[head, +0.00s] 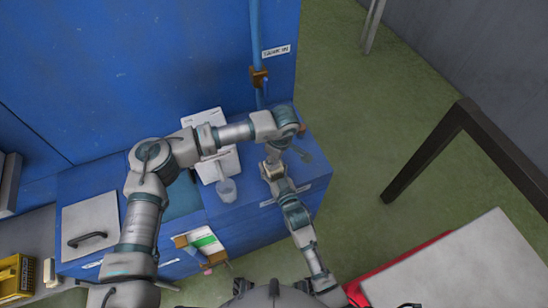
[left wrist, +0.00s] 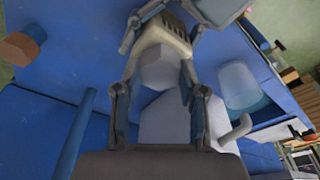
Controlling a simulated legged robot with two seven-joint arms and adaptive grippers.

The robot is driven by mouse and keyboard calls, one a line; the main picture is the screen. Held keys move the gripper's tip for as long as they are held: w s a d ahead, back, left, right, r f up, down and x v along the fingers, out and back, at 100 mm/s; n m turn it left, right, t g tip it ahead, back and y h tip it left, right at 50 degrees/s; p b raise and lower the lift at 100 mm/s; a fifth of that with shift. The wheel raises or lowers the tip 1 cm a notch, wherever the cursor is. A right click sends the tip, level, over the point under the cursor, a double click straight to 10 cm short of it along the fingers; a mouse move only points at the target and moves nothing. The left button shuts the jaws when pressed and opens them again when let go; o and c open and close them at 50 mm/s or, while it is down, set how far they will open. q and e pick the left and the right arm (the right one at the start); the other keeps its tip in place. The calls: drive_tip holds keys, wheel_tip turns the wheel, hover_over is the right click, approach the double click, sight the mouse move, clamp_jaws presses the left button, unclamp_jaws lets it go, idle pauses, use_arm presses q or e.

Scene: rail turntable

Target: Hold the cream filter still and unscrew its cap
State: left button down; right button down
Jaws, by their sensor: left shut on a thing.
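The cream filter (left wrist: 165,40) lies between the fingers of my left gripper (left wrist: 160,85) in the left wrist view. It is a pale body with dark slots, and a grey faceted part (left wrist: 158,70) shows at its near end. I cannot tell whether that part is the cap. My left gripper is shut on the filter. In the head view a small cream piece (head: 272,167) shows where my two arms meet above the blue counter. My right arm reaches up to it from below. My right gripper's fingers are too small and hidden to judge.
A clear cup (head: 227,190) and white sheets (head: 205,119) are on the blue counter (head: 310,178). A blue pipe with a brown fitting (head: 258,78) stands behind. A tray with a green-and-white item (head: 205,240) is at the front. A dark frame (head: 430,150) stands at right.

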use_arm(q)
drive_tip(key=n, duration=0.5)
drive_tip(key=shift+g, duration=0.4)
drive_tip(key=shift+f, duration=0.1)
drive_tip(key=shift+n, duration=0.5)
drive_tip(key=n+g, duration=0.1)
drive_tip(key=n, duration=0.4)
drive_tip(key=shift+w, duration=0.1)
drive_tip(key=shift+n, duration=0.7)
drive_tip(key=shift+r, duration=0.85)
drive_tip(key=shift+r, duration=0.35)
